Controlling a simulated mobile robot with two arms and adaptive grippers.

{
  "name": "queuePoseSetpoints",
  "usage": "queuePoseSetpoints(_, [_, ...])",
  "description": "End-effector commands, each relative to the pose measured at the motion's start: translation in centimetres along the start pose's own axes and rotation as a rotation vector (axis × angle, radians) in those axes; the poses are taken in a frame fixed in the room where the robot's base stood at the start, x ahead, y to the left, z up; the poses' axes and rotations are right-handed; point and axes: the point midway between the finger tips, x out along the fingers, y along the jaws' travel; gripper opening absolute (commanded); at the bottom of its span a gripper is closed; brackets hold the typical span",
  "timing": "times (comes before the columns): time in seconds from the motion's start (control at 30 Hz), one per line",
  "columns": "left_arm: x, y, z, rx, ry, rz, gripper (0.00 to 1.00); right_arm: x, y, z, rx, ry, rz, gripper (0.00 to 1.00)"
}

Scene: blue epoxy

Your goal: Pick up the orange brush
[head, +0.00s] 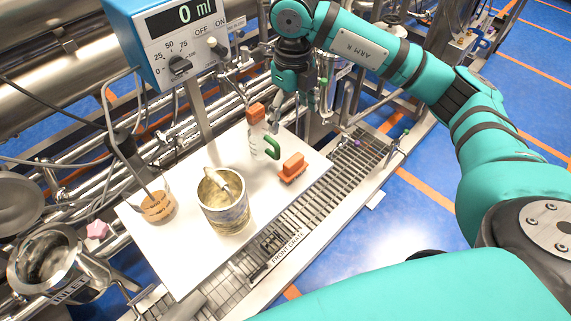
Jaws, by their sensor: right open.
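The orange brush (292,168) lies on the right part of the white board, near its front edge, bristle side not clearly visible. My right gripper (288,108), at the end of the teal arm, points downward behind and above the brush, apart from it. It is open with nothing seen between its fingers. My left gripper is not in view.
A clear bottle with an orange cap (257,112) and a green handle (268,149) stand beside the brush. A metal-like pot (226,208) and a tan container (158,206) stand further left on the white board (182,262). A blue dispenser box (172,45) rises behind. A grating runs along the front.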

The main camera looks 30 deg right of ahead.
Motion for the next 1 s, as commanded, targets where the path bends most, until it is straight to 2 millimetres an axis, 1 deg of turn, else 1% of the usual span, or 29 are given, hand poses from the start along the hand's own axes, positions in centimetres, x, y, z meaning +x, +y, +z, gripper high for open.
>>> queuePoseSetpoints(0.03, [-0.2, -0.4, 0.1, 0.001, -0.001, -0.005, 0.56, 1.0, 0.0, -0.2, 0.000, 0.007, 0.000, 0.85])
queuePoseSetpoints(0.17, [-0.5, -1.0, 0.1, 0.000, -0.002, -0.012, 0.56, 3.9, 0.0, -0.2, -0.001, 0.008, 0.001, 0.85])
queuePoseSetpoints(0.3, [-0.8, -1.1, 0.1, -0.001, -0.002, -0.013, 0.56, 7.0, 0.0, -0.2, 0.000, 0.007, 0.001, 0.85])
queuePoseSetpoints(0.4, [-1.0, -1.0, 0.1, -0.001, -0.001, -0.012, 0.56, 8.8, 0.0, -0.2, -0.001, 0.005, 0.001, 0.85])
queuePoseSetpoints(0.5, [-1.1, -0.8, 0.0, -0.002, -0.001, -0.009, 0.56, 10.0, 0.0, -0.2, -0.001, 0.004, 0.001, 0.85])
queuePoseSetpoints(0.67, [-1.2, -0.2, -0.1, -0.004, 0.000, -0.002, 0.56, 10.9, -0.1, -0.2, 0.000, 0.003, -0.001, 0.85])
queuePoseSetpoints(0.73, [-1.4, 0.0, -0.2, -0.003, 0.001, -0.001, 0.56, 11.5, -0.1, -0.4, 0.000, 0.005, 0.001, 0.85])
queuePoseSetpoints(0.87, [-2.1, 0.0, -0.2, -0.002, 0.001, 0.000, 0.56, 13.4, -0.2, -0.9, -0.001, 0.007, 0.001, 0.85])
queuePoseSetpoints(1.0, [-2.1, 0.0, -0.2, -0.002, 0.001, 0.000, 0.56, 15.3, -0.2, -0.8, 0.000, 0.003, 0.001, 0.85])
